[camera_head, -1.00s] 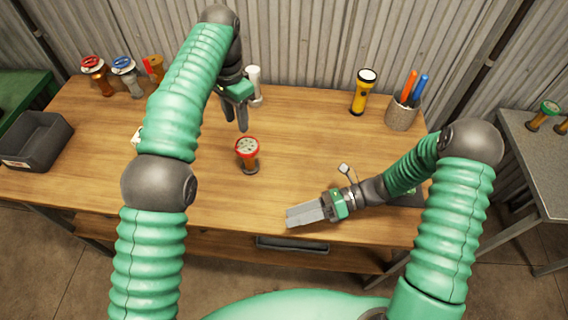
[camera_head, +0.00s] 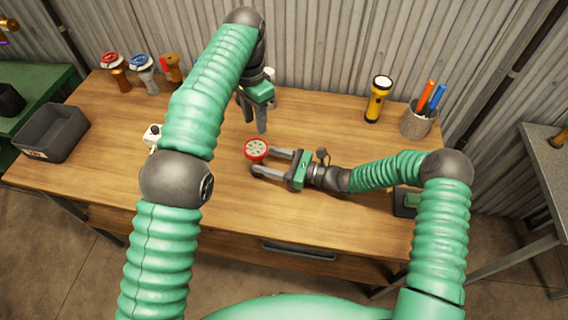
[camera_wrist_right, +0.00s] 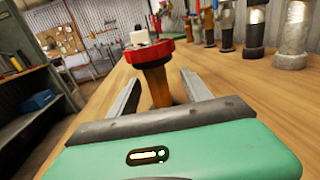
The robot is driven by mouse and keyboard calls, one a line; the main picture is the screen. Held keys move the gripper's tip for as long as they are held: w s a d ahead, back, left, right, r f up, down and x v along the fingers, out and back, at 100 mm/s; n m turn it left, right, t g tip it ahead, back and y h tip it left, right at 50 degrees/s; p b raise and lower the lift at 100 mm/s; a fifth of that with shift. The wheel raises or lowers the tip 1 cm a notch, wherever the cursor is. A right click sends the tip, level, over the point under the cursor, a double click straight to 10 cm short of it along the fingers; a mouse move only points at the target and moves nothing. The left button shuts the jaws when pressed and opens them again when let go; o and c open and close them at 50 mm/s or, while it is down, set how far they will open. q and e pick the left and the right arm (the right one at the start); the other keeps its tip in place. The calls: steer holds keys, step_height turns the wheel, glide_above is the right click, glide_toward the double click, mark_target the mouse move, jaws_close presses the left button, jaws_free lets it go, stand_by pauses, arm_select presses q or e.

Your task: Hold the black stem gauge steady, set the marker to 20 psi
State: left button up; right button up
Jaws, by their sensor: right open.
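I cannot make out a black stem gauge or its marker in these views. A brass fitting with a red round top (camera_head: 256,149) stands upright near the middle of the bench. In the right wrist view the fitting (camera_wrist_right: 156,82) stands between my right fingers, with gaps beside its body. My right gripper (camera_head: 263,162) is open, its fingers pointing left around the fitting. My left gripper (camera_head: 255,122) points down just above and behind the fitting. Its fingers look apart, with nothing seen between them.
Red (camera_head: 114,60) and blue (camera_head: 140,64) topped fittings stand at the back left. A grey bin (camera_head: 52,133) is at the left edge. A small white object (camera_head: 152,135) is partly behind my left arm. A yellow flashlight (camera_head: 378,98) and marker cup (camera_head: 418,120) stand back right.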

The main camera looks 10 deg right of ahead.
steer(key=shift+x, duration=0.95)
steer(key=shift+a, duration=0.45)
steer(key=shift+d, duration=0.3)
steer(key=c, duration=0.9)
jaws_close()
arm_select(q)
steer(key=shift+a, duration=0.25)
arm_select(e)
steer(key=shift+a, duration=0.1)
